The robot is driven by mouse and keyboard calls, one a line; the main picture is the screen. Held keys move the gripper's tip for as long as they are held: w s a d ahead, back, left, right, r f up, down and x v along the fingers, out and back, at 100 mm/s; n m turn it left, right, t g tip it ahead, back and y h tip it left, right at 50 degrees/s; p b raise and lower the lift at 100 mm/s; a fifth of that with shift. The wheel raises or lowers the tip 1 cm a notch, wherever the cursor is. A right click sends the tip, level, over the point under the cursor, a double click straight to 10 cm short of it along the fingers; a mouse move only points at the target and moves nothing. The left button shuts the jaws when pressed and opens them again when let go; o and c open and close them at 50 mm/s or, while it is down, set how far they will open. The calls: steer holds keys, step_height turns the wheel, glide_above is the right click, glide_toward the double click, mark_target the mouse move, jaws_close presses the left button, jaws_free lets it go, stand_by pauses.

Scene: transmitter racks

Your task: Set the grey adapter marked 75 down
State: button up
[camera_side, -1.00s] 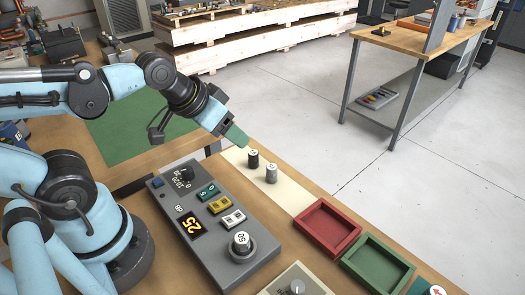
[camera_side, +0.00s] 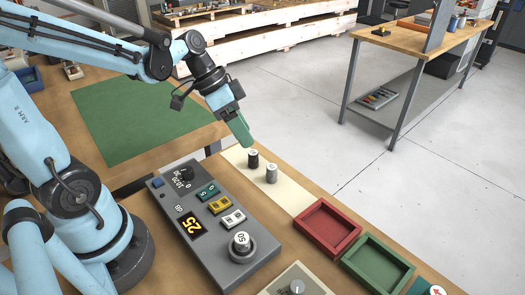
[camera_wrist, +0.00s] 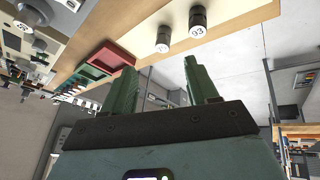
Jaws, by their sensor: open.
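A light grey cylindrical adapter (camera_side: 271,174) stands upright on a cream strip (camera_side: 296,196); its top marking is too small to read. It also shows in the wrist view (camera_wrist: 164,36). A dark adapter (camera_side: 253,160) stands upright beside it, apart from it; it also shows in the wrist view (camera_wrist: 197,16). Another grey-sided adapter (camera_side: 241,241), its white top marked 50, sits in the round socket of the grey panel (camera_side: 261,263). My gripper (camera_side: 247,141) has green fingers. It is above and just behind the strip's adapters. In the wrist view the fingers (camera_wrist: 160,66) are apart and empty.
The panel also carries a dial (camera_side: 183,174), coloured buttons and a display reading 25 (camera_side: 191,225). A red tray (camera_side: 328,228) and a green tray (camera_side: 376,264), both empty, lie right of the strip. A green mat (camera_side: 140,120) lies clear behind.

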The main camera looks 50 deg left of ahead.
steer(key=w+a+f+m+h, duration=0.2)
steer(key=m+h, duration=0.1)
steer(key=m, duration=0.1)
steer(key=m+h, duration=0.4)
steer(key=m, duration=0.2)
glide_toward(274, 167)
steer(key=shift+w+d+f+g, duration=0.2)
steer(key=shift+d+f, duration=0.3)
steer(key=shift+f, duration=0.05)
steer(key=shift+w+d+f+g, duration=0.2)
steer(key=shift+d+f, duration=0.3)
steer(key=shift+f, duration=0.05)
steer(key=shift+r+x, duration=0.1)
steer(key=shift+x, duration=1.2)
steer(key=shift+r+x, duration=0.15)
steer(key=shift+x, duration=1.15)
steer(key=shift+d, duration=0.1)
steer(key=shift+c, duration=0.4)
jaws_close()
steer(key=shift+r, duration=0.2)
